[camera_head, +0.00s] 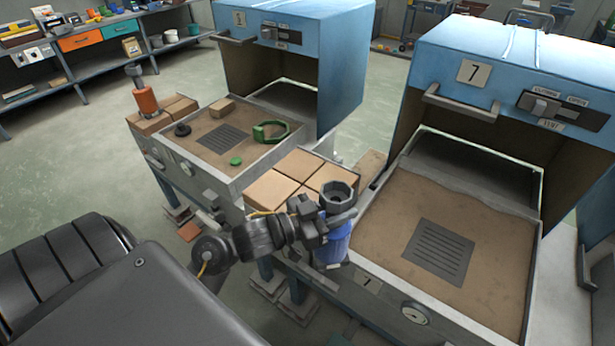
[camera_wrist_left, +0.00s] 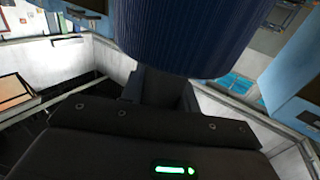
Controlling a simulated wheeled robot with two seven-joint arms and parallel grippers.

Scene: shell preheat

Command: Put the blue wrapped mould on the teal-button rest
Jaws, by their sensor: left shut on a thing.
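The blue wrapped mould (camera_head: 337,245) has a dark grey cup-shaped top. It is upright in my left gripper (camera_head: 318,232), which is shut on it. The mould is in front of the right-hand unit's left corner, beside the middle brick rest. In the left wrist view the mould's ribbed blue side (camera_wrist_left: 185,38) fills the upper middle, against the gripper (camera_wrist_left: 155,88). The middle brick rest (camera_head: 285,188) has a bare top of several tan bricks. I cannot make out a teal button on any rest. My right gripper is not in view.
The right unit (camera_head: 480,75), marked 7, has an open sand bed (camera_head: 385,220) with a dark grate. The left unit (camera_head: 345,60) has a green ring (camera_head: 285,131) and small pieces on its sand. An orange mould (camera_head: 146,101) stands on the far-left brick rest (camera_head: 180,107).

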